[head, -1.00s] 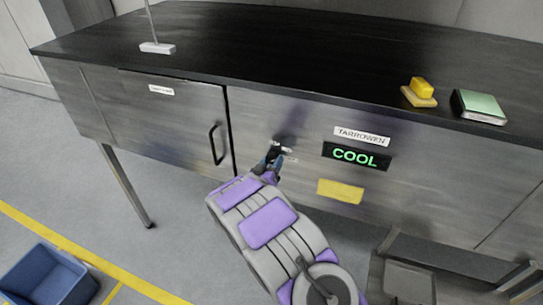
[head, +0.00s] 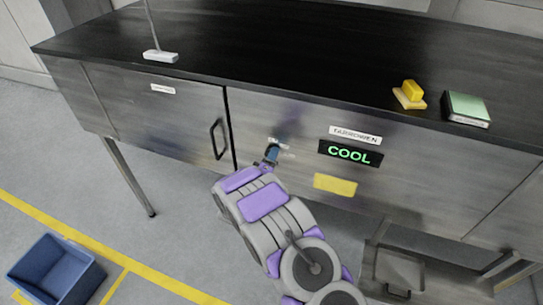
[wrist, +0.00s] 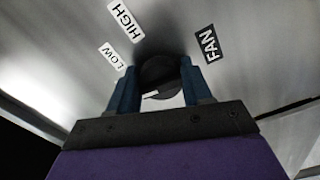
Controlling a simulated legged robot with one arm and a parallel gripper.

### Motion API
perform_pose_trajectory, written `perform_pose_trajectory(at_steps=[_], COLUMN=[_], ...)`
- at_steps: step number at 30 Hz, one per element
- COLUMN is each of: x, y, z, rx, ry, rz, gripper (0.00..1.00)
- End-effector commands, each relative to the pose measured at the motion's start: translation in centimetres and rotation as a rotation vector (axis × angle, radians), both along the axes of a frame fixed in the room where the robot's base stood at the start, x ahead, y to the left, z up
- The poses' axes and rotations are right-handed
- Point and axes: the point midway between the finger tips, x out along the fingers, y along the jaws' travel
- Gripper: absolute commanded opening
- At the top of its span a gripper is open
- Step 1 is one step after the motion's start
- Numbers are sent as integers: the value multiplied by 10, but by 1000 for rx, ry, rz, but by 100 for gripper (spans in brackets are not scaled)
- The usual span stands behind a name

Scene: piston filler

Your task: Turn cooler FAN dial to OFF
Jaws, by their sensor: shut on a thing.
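The cooler's front panel carries a dark round dial (wrist: 158,72) beside a black FAN label (wrist: 208,44) in the wrist view. White labels HIGH (wrist: 125,22) and LOW (wrist: 112,57) stand on the other side of the dial. My gripper (wrist: 157,85) has its two blue fingers on either side of the dial, shut on it. A pale mark shows on the dial's lower part; no OFF label can be seen. In the head view my gripper (head: 272,152) is at the panel and hides most of the dial. A lit display (head: 350,153) reads COOL.
A yellow label (head: 335,185) sits below the display. A door handle (head: 219,139) is left of my gripper. A yellow block (head: 411,88) and a green-topped box (head: 467,108) lie on the black countertop (head: 300,60). A blue bin (head: 85,280) is on the floor.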

Motion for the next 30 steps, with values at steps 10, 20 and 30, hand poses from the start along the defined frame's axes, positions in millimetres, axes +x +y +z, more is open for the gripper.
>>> perform_pose_trajectory(at_steps=[10, 20, 30], x=[1, 0, -1], y=[4, 4, 2], z=[2, 1, 1], rx=[-93, -101, -101], ry=[24, 27, 28], rz=[8, 9, 5], gripper=[19, 19, 70])
